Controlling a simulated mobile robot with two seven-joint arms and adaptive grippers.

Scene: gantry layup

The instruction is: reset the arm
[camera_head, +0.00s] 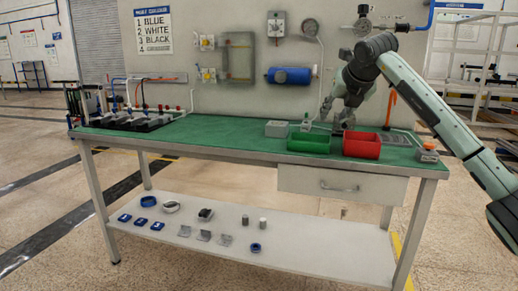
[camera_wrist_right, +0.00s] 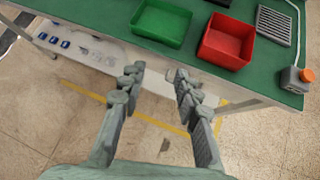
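My right arm comes in from the right in the head view, bends at a high elbow and hangs its gripper (camera_head: 337,114) down, where it overlaps the area behind the green and red bins in the picture. In the right wrist view the two fingers of this gripper (camera_wrist_right: 158,76) are spread apart with nothing between them. Floor, the lower shelf and the table's front edge show beyond them. My left arm and gripper are not in view.
The green-topped table (camera_head: 220,136) carries a green bin (camera_head: 309,142), a red bin (camera_head: 362,145), a grey box (camera_head: 277,129) and an orange-buttoned box (camera_head: 427,153). Black fixtures (camera_head: 130,120) stand at its left. The lower shelf (camera_head: 300,254) holds several small parts. The table's middle left is clear.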

